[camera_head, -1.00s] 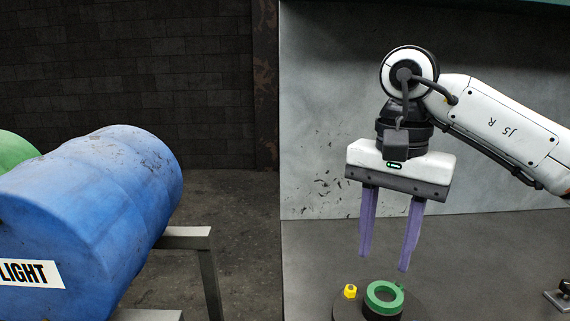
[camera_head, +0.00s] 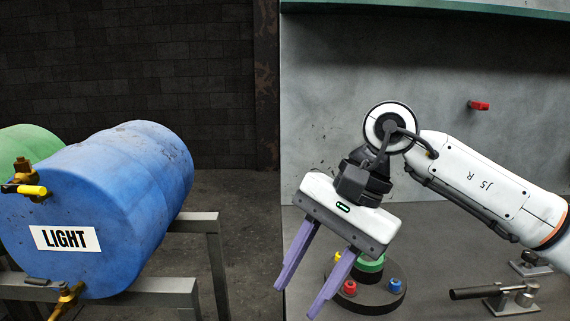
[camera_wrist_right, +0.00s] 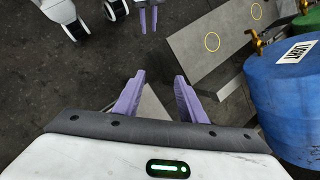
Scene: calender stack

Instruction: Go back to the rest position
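My right gripper (camera_head: 296,301) hangs in the head view with two purple fingers spread apart and nothing between them. It tilts down and to the left, in front of a dark round base (camera_head: 375,303). Its fingers also show empty in the right wrist view (camera_wrist_right: 160,77). My left gripper is not in the head view. Its purple fingers (camera_wrist_right: 148,20) show small at the top of the right wrist view, with a gap between them and nothing seen held.
The round base carries a green ring (camera_head: 371,264), partly hidden by my gripper, and red, blue and yellow knobs. A blue drum (camera_head: 120,190) labelled LIGHT lies on a metal stand (camera_head: 208,225) at left. A lever clamp (camera_head: 500,292) sits at right.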

